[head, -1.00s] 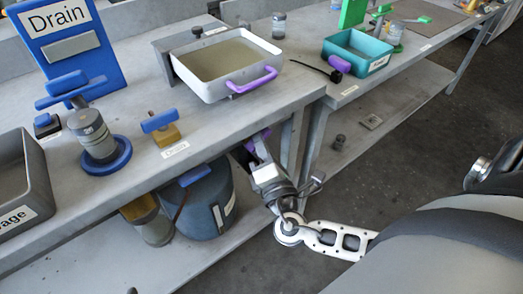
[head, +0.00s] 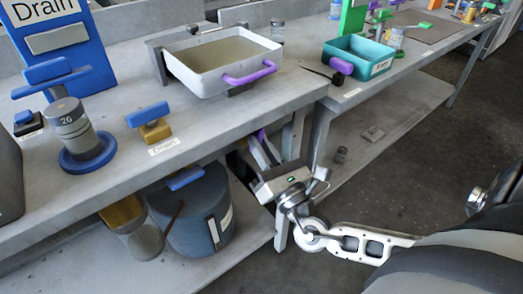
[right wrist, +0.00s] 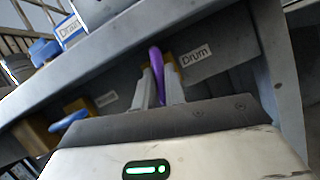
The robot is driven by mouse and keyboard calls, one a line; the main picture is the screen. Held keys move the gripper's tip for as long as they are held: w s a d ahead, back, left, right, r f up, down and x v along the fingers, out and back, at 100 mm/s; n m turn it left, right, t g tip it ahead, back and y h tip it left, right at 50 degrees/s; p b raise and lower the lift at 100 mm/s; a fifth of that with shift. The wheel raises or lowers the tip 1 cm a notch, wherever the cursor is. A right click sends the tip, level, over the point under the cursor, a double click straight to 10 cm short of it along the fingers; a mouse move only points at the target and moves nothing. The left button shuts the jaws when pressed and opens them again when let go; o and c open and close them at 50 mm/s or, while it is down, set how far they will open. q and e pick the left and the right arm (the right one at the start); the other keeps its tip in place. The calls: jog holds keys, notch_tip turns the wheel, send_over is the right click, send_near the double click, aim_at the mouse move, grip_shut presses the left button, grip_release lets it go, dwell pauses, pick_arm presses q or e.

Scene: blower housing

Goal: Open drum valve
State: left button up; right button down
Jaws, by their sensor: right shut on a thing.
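The drum valve's purple handle (right wrist: 157,72) stands in front of a brass body beside a white "Drum" label (right wrist: 198,60), under the bench edge. My right gripper (right wrist: 161,86) is shut on this purple handle, one finger on each side of it. In the head view my right gripper (head: 261,150) reaches under the bench top at its right end, where a bit of purple handle (head: 261,135) shows; the bench hides most of the valve. My left gripper is not in view.
A white tray (head: 200,85) with a purple handle sits above. A blue drum (head: 205,215) stands on the lower shelf. A brass valve with blue handle (head: 152,130), marked "Drain", is on the bench edge. A teal bin (head: 345,62) stands farther right. The floor at right is clear.

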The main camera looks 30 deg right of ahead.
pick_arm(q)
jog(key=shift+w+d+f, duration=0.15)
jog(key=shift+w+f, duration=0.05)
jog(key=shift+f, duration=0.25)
pick_arm(e)
jog(key=shift+n+y, duration=0.4)
jog(key=shift+n, duration=0.4)
jog(key=c, duration=1.5)
grip_release()
jog(key=shift+o, duration=0.2)
jog(key=shift+s, duration=0.1)
